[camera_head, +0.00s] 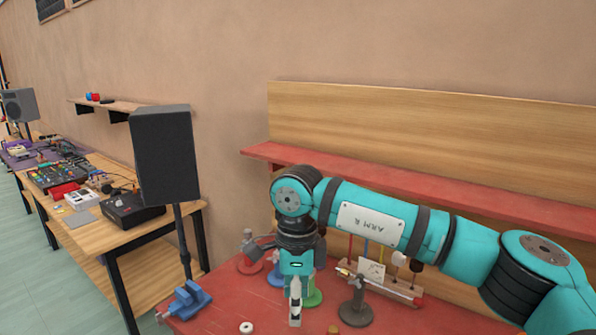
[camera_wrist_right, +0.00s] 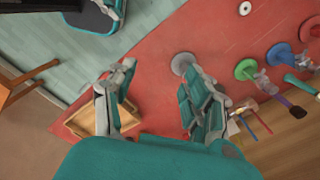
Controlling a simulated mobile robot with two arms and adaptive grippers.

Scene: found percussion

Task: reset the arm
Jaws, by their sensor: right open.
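My right arm, teal and marked "ARM R", comes in from the right in the head view. Its gripper (camera_head: 295,315) points down over the front part of the red workbench (camera_head: 215,310). In the right wrist view the two fingers of the right gripper (camera_wrist_right: 158,66) stand wide apart with nothing between them, above the red bench top. The bench also shows there (camera_wrist_right: 150,50). My left gripper does not show in the head view.
Stands with grey (camera_head: 356,313), green (camera_head: 313,297) and red (camera_head: 250,266) bases are near the arm. A blue vise (camera_head: 188,299) sits at the bench's left corner. A white ring (camera_head: 246,328) lies in front. A wooden tray (camera_wrist_right: 70,124) shows in the wrist view. A black speaker (camera_head: 165,155) stands left.

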